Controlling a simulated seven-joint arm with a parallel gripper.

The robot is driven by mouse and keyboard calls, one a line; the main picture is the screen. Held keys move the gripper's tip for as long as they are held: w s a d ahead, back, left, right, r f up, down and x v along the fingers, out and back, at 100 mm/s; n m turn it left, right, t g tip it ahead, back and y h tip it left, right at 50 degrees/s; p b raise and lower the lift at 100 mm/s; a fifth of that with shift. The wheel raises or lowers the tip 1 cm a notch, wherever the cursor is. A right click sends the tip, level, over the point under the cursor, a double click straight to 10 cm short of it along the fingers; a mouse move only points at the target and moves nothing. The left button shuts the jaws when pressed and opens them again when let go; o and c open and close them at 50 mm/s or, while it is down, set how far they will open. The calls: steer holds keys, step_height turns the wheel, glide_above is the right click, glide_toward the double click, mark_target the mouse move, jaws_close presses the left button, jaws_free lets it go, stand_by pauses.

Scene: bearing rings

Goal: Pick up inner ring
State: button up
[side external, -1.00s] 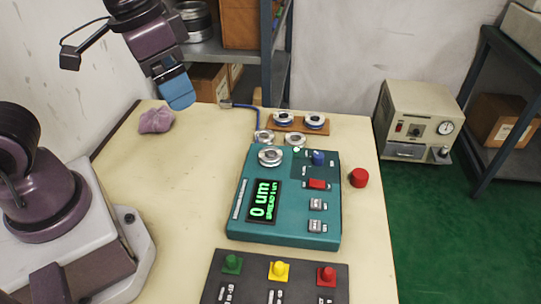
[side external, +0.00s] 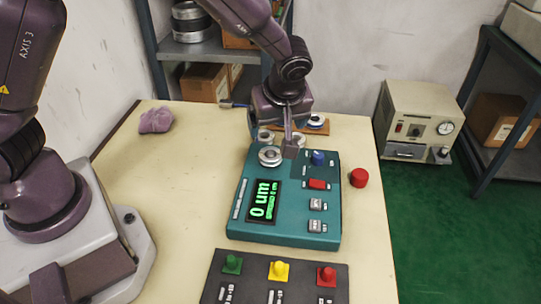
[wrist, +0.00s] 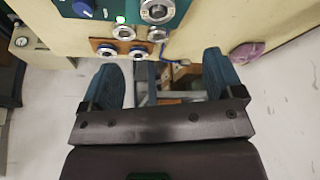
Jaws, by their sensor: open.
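Several metal rings are in view, and I cannot tell which is the inner ring. One ring (side external: 269,156) sits on the teal gauge box (side external: 285,222); it also shows at the top of the wrist view (wrist: 157,10). Two rings, a left one (wrist: 123,32) and a right one (wrist: 157,33) in the wrist view, lie behind the box. Two more, one (wrist: 106,49) and another (wrist: 139,51), sit on a wooden board (side external: 326,130). My gripper (side external: 272,142) is open and empty over the box's back edge, partly hiding the rings behind. Its blue fingers (wrist: 161,68) are spread in the wrist view.
A dark panel (side external: 254,291) with green, yellow and red buttons lies in front of the box. A red cap (side external: 359,178) stands right of it, and a purple cloth (side external: 156,119) lies at the back left. The left part of the table (side external: 185,185) is clear.

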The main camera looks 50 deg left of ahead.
glide_above(271, 152)
steer(key=s+d, duration=0.1)
steer(key=d, duration=0.1)
steer(key=f, duration=0.6)
steer(key=shift+s+d+f, duration=0.1)
steer(key=shift+s+f, duration=0.1)
steer(key=shift+x, duration=2.95)
steer(key=shift+w+d, duration=0.15)
steer(key=shift+w, duration=0.05)
steer(key=c, duration=1.2)
